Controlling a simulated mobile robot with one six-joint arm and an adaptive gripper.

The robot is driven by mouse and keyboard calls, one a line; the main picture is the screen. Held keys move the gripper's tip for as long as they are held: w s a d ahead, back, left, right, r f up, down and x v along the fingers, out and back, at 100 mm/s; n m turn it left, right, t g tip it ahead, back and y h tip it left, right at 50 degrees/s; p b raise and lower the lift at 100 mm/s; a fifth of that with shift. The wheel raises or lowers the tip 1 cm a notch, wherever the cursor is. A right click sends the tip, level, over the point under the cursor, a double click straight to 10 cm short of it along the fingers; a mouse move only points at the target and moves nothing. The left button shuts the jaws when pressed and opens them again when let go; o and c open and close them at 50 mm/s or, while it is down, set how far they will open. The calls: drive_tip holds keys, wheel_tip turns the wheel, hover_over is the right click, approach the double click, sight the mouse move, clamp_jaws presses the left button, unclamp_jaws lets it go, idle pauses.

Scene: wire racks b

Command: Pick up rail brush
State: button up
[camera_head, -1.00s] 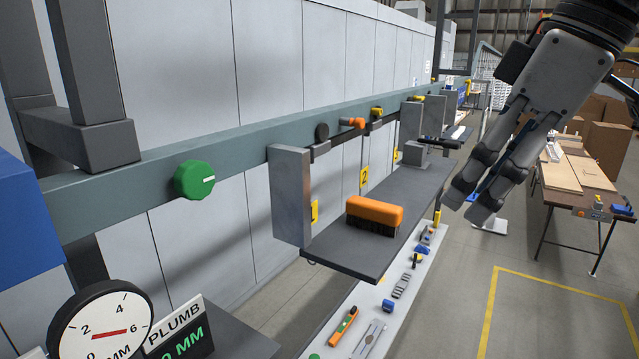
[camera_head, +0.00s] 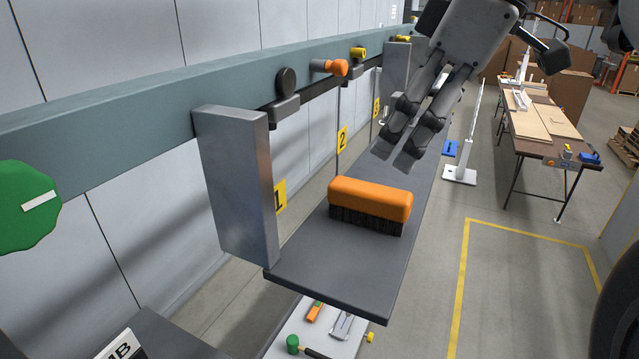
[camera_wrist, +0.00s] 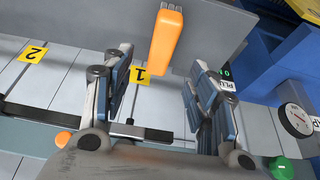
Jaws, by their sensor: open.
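The rail brush (camera_head: 371,201) has an orange block handle and dark bristles. It rests bristles down on a dark grey shelf (camera_head: 335,268), near the shelf's front end. In the wrist view the orange brush (camera_wrist: 166,44) shows beyond my fingers, between them and toward the top. My gripper (camera_head: 403,158) is open and empty, above and just behind the brush in the head view, apart from it. In the wrist view the two fingers of my gripper (camera_wrist: 160,78) stand wide apart with nothing between the pads.
A grey upright plate (camera_head: 238,190) stands at the shelf's left end. A teal rail (camera_head: 120,90) with an orange knob (camera_head: 337,67) runs along the wall above. A lower white shelf (camera_head: 290,330) holds tools.

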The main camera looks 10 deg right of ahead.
sight(372, 188)
drive_tip(key=x, duration=0.4)
drive_tip(key=shift+s+a+f+b, duration=0.2)
drive_tip(key=shift+f+b, duration=0.1)
drive_tip(key=shift+b, duration=0.05)
drive_tip(key=shift+w+f, duration=0.2)
drive_tip(key=shift+f, duration=0.05)
drive_tip(key=x, duration=0.4)
drive_tip(key=shift+a+f, duration=0.25)
drive_tip(key=shift+f, duration=0.1)
drive_tip(key=shift+w, duration=0.15)
drive_tip(key=shift+f+b, duration=0.25)
drive_tip(key=shift+b, duration=0.2)
drive_tip(key=shift+c, duration=0.2)
drive_tip(key=c, duration=1.1)
drive_tip(key=shift+r, duration=0.1)
drive_tip(key=shift+c, duration=0.2)
